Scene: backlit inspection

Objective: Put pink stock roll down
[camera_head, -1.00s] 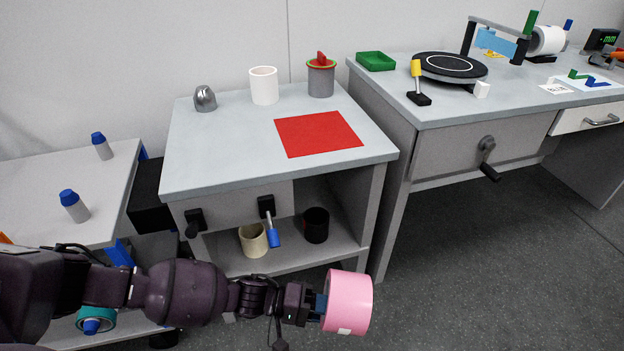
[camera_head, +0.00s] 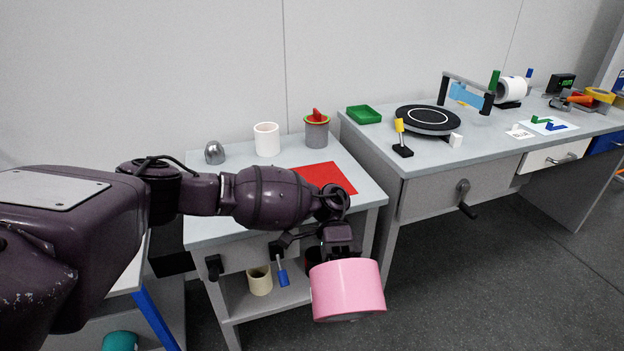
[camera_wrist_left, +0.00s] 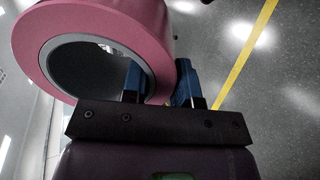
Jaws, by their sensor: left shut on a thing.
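The pink stock roll (camera_head: 347,289) is held by my left gripper (camera_head: 338,256) in front of the small grey table, out over the floor side. In the left wrist view the roll (camera_wrist_left: 112,22) shows its hollow core, and its wall sits between the blue fingers of my left gripper (camera_wrist_left: 161,85). One finger is inside the core and the other outside. The roll hides the fingertips in the head view. My right gripper is not in view.
The small table (camera_head: 225,180) holds a red mat (camera_head: 325,176), a white cup (camera_head: 266,139), a grey dome (camera_head: 214,152) and a grey canister (camera_head: 317,132). Its lower shelf has a cream roll (camera_head: 260,280). A larger desk (camera_head: 420,165) with a black turntable (camera_head: 427,120) stands right.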

